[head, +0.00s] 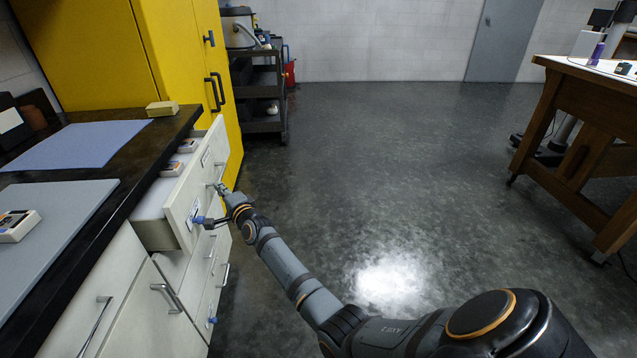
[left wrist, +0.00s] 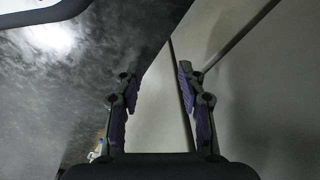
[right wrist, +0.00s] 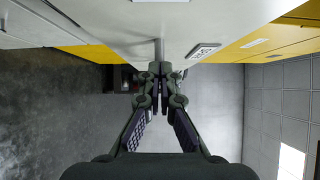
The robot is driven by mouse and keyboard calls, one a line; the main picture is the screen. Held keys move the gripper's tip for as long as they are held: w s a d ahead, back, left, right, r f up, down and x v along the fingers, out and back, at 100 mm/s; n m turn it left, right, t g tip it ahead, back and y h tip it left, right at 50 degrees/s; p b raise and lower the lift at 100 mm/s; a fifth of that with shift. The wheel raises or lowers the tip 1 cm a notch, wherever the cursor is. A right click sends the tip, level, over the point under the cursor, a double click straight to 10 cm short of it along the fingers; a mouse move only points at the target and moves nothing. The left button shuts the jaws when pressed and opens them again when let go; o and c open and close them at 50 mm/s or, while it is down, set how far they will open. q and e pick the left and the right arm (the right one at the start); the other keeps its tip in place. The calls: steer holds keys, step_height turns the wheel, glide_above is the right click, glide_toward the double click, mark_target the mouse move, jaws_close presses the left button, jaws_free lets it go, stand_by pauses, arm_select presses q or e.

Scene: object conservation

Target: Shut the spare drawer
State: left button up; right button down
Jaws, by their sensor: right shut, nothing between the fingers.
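The drawer (head: 181,208) in the white cabinet stands open, pulled out from under the dark counter. Small devices (head: 172,168) show inside it. My right gripper (head: 221,188) is at the outer face of the drawer front; contact cannot be told. In the right wrist view its fingers (right wrist: 160,72) are shut with nothing between them, close to a handle (right wrist: 158,48) on the pale front. A label (right wrist: 204,50) is beside the handle, too small to read. My left gripper (left wrist: 156,75) is open and empty in the left wrist view, near pale cabinet fronts (left wrist: 245,70).
The dark counter (head: 100,225) carries grey-blue mats (head: 85,145), a device (head: 16,226) and a tan block (head: 162,108). A yellow cabinet (head: 100,50) stands beyond the drawer. More handles (head: 166,296) stick out below. Open floor (head: 390,160) lies right, before a wooden table (head: 590,110).

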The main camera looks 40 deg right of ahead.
mark_target(204, 187)
steer(key=w+a, duration=0.3)
steer(key=shift+a+r, duration=0.15)
steer(key=shift+a, duration=0.15)
steer(key=w+a, duration=0.2)
steer(key=a, duration=0.1)
steer(key=shift+w+a, duration=0.1)
steer(key=shift+a, duration=0.1)
steer(key=shift+w+a+b, duration=0.15)
steer(key=shift+a+b, duration=0.05)
steer(key=shift+b, duration=0.1)
steer(key=shift+w+a, duration=0.1)
steer(key=shift+a, duration=0.05)
arm_select(q)
steer(key=shift+w+d+r, duration=0.15)
steer(key=shift+w+r, duration=0.25)
steer(key=shift+r, duration=0.25)
steer(key=shift+s, duration=0.1)
arm_select(e)
steer(key=shift+a+f, duration=0.1)
steer(key=shift+f, duration=0.1)
